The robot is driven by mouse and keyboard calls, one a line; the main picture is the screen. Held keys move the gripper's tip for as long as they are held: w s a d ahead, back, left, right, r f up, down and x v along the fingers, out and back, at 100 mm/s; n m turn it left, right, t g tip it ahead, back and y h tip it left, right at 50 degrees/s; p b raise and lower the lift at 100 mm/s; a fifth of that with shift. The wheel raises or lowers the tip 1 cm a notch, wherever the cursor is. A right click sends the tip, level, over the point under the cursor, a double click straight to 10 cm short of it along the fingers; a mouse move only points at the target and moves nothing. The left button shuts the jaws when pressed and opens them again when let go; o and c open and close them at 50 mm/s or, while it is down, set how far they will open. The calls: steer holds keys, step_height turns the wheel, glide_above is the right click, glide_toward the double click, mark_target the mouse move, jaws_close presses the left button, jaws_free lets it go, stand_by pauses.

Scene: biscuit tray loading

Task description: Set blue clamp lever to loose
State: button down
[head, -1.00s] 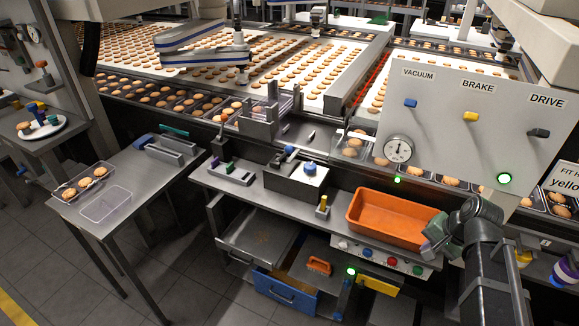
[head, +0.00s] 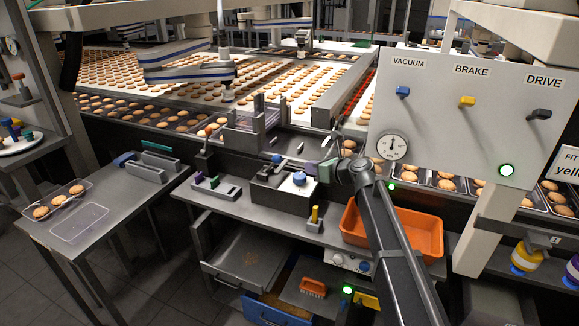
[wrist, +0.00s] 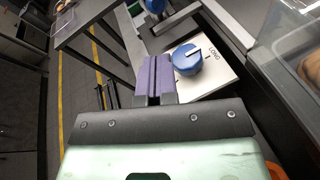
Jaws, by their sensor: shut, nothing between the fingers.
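A small blue-tipped dark lever (head: 276,159) stands at the back of a grey box unit (head: 270,196) on the bench; I take it as the blue clamp lever. A blue round knob (head: 298,179) sits on the box top. The wrist view shows the knob (wrist: 187,57) beside a label reading LONG. A blue piece (wrist: 155,6) at its top edge may be the lever's tip. The lever's loose marking is not readable.
An orange bin (head: 420,232) stands right of the box, partly behind my arm. A yellow-topped post (head: 315,214) stands in front of it. A panel (head: 440,125) with VACUUM, BRAKE and DRIVE levers is at right. A grey fixture (head: 245,140) stands behind, by the conveyor.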

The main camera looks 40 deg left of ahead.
steer(key=b, duration=0.3)
glide_above(288, 184)
step_height(288, 184, down, 3)
steer(key=shift+w+a+r, duration=0.1)
steer(key=shift+a, duration=0.05)
steer(key=shift+r, duration=0.1)
steer(key=shift+r+p, duration=0.15)
steer(key=shift+p, duration=0.4)
steer(key=shift+a+r+h+p, duration=0.1)
steer(key=shift+a+h+p, duration=0.1)
steer(key=shift+h+p, duration=0.2)
